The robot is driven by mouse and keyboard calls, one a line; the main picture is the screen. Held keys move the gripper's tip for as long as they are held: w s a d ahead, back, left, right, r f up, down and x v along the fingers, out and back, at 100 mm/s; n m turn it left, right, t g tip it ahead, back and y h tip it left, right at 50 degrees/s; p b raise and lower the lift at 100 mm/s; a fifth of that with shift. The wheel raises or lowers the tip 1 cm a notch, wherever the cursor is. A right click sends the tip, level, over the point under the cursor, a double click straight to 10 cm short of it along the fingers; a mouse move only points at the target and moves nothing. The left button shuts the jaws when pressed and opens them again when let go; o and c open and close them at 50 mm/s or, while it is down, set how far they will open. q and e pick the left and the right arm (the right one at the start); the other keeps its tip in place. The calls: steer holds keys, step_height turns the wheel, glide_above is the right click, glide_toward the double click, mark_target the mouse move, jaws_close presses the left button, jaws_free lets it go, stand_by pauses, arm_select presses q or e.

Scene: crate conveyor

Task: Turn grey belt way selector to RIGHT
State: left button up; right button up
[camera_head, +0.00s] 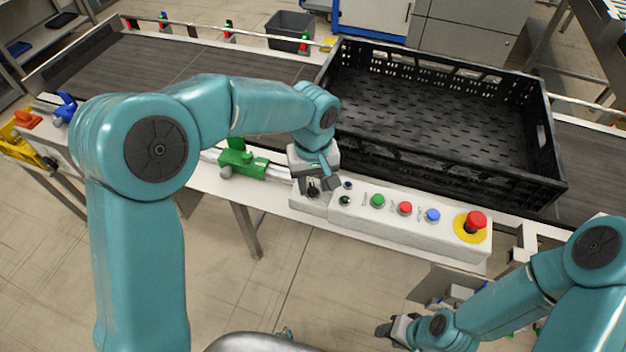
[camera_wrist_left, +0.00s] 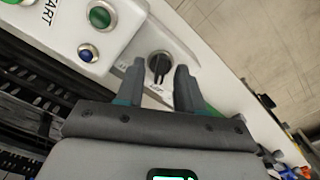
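The belt way selector is a black rotary knob (camera_wrist_left: 159,64) on a light grey box (camera_head: 310,203) at the left end of the control panel. In the wrist view its handle runs roughly up and down the picture; the labels beside it are too small to read. My left gripper (camera_wrist_left: 160,74) is open, its two dark fingers on either side of the knob with gaps showing. Whether it touches the knob I cannot tell. In the head view my left gripper (camera_head: 322,178) is over the box and partly hides the knob. My right gripper (camera_head: 393,331) is low at the bottom, away from the panel.
The white panel (camera_head: 363,222) carries green, red and blue buttons and a red emergency stop (camera_head: 476,220) on yellow. A black crate (camera_head: 440,165) stands on the dark conveyor (camera_head: 150,62) just behind. A green stop device (camera_head: 240,160) sits left of the selector.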

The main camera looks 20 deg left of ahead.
arm_select(q)
steer(key=shift+f, duration=0.15)
steer(key=shift+s, duration=0.15)
steer(key=shift+a, duration=0.1)
steer(key=shift+c, duration=1.2)
jaws_close()
